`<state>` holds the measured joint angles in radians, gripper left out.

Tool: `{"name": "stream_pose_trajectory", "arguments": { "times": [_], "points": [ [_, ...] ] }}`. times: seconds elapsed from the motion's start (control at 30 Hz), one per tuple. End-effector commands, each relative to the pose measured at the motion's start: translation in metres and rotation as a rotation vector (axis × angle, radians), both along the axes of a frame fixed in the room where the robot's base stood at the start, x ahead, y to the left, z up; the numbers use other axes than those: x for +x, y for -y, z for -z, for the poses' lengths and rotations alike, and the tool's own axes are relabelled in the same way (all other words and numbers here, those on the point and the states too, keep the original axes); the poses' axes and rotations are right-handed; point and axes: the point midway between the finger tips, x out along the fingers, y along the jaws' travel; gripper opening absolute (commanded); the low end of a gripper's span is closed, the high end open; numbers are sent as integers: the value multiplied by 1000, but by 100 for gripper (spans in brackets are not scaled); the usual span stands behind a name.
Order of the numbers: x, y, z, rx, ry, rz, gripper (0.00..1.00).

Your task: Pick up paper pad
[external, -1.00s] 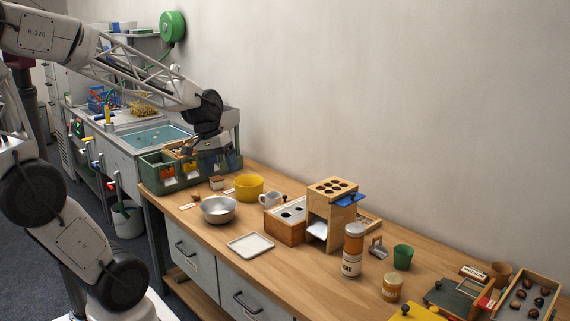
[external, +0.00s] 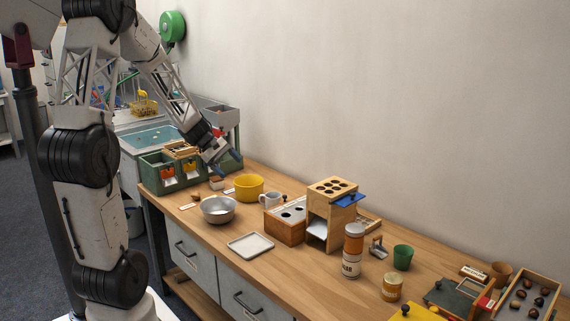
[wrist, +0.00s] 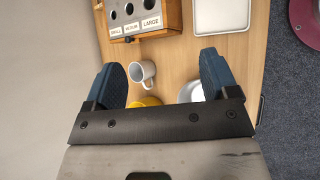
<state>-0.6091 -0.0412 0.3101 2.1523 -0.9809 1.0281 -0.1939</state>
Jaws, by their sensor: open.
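No thing in view is clearly a paper pad. A white sheet-like thing (external: 317,229) lies in the lower opening of the wooden tower (external: 333,190), and I cannot tell if it is the pad. A flat white square with a raised rim, looking like a tray (external: 250,245), lies at the bench's front edge; part of it shows in the wrist view (wrist: 221,15). My gripper (external: 231,164) is open and empty, with dark blue fingers. It is above the left part of the bench, near the green bin rack. In the wrist view my gripper (wrist: 161,65) spans the mug side of the bench.
A white mug (wrist: 142,72), a yellow bowl (external: 249,187) and a metal bowl (external: 218,209) stand below and right of my gripper. A box with holes (external: 287,220) stands beside the tower. A tall can (external: 352,250) and green cup (external: 403,257) are farther right.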

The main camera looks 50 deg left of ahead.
Motion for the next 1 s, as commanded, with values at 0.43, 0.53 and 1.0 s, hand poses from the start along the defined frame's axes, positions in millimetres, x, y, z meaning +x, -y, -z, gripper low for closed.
{"name": "stream_pose_trajectory", "arguments": {
  "times": [0.43,0.53,1.0],
  "points": [
    [22,-143,80,-280,-25,-447,80],
    [20,-178,100,-341,-24,-548,80],
    [-22,-328,205,-609,4,-998,80]
  ]
}}
